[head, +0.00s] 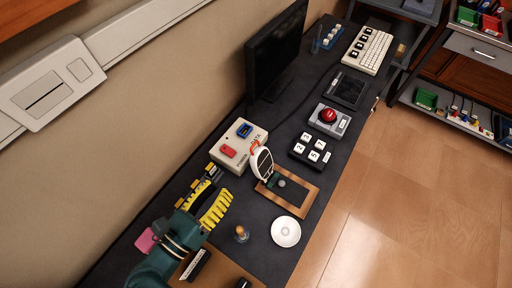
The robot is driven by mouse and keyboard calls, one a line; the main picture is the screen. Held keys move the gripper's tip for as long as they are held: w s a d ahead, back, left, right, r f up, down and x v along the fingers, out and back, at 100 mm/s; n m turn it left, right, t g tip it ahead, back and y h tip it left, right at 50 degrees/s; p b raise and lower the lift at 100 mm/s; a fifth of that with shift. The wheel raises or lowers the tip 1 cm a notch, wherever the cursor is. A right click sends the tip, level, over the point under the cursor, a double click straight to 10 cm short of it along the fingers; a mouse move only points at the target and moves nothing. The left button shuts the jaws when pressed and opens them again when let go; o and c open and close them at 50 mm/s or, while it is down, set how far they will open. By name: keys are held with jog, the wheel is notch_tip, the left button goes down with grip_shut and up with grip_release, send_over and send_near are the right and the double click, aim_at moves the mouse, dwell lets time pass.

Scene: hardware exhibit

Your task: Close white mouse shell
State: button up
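The white mouse shell (263,160) stands tilted up steeply at the back left of a brown wooden frame (311,195), on the dark table.
A cream box (239,144) with red and blue parts stands left of the shell. A black key block (314,150) and a red button (328,115) lie behind.

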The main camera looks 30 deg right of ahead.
aim_at(254, 145)
jog(key=b+x, duration=0.2)
jog(key=x, duration=1.3)
jog(key=shift+d, duration=0.1)
grip_shut()
